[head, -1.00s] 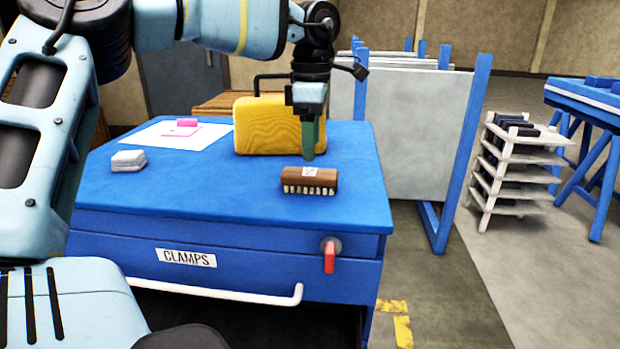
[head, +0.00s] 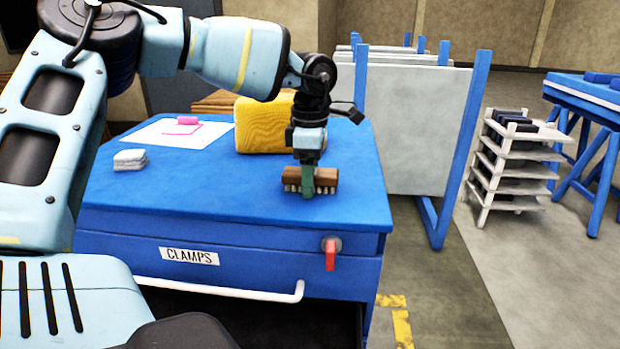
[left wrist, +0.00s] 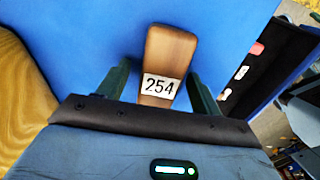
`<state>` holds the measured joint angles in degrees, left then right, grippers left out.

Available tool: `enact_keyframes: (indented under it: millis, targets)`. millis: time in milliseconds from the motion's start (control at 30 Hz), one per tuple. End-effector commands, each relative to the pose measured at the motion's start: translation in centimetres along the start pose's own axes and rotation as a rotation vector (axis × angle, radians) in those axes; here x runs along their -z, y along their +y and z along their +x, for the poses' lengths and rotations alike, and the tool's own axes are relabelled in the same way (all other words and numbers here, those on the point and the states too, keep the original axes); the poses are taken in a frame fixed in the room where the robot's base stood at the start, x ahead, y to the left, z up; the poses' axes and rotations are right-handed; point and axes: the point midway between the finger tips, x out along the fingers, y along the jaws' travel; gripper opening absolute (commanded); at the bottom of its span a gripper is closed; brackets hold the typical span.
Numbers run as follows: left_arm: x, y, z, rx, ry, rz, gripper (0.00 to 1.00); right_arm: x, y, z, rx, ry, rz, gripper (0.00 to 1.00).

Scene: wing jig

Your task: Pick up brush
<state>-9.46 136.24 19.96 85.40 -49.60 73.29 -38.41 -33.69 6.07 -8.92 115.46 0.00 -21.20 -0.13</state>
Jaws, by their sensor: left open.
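The brush (head: 324,180) has a brown wooden back and pale bristles, and it lies bristles down on the blue clamps cabinet top (head: 215,200). My left gripper (head: 308,190) is down at the brush, with a green finger in front of its middle in the head view. In the left wrist view the brush (left wrist: 172,50) shows a white label reading 254. The open green fingers of my left gripper (left wrist: 160,85) stand on either side of it, with a gap on each side. My right gripper is not in view.
A pink block (head: 187,120) on white paper and a grey stack (head: 130,160) are to the left. A red handle (head: 330,255) is on the cabinet front. Grey panels in blue racks (head: 412,130) stand to the right.

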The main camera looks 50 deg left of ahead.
Motion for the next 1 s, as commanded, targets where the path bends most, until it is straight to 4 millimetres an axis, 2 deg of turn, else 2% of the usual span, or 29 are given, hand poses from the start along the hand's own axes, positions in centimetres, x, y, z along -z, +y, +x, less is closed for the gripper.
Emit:
enact_keyframes:
  millis: [67, 400, 467, 767, 867, 1000]
  targets:
    - [0.0, 0.0, 0.0, 0.000, 0.000, 0.000, 0.65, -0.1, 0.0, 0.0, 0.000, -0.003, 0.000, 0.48]
    - [0.0, 0.0, -0.1, 0.000, 0.000, 0.000, 0.21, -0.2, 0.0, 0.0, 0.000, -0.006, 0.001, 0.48]
    - [0.0, 0.0, -0.1, -0.001, 0.000, 0.000, 0.15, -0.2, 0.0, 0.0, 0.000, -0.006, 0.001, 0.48]
    - [-0.1, 0.1, -0.7, -0.003, -0.001, -0.001, 0.15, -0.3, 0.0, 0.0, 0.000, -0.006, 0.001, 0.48]
    - [-0.1, 0.1, -1.9, -0.004, -0.001, -0.001, 0.15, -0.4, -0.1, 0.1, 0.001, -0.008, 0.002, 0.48]
    - [-0.1, 0.1, -4.5, -0.004, -0.002, 0.000, 0.15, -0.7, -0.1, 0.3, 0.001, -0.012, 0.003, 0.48]
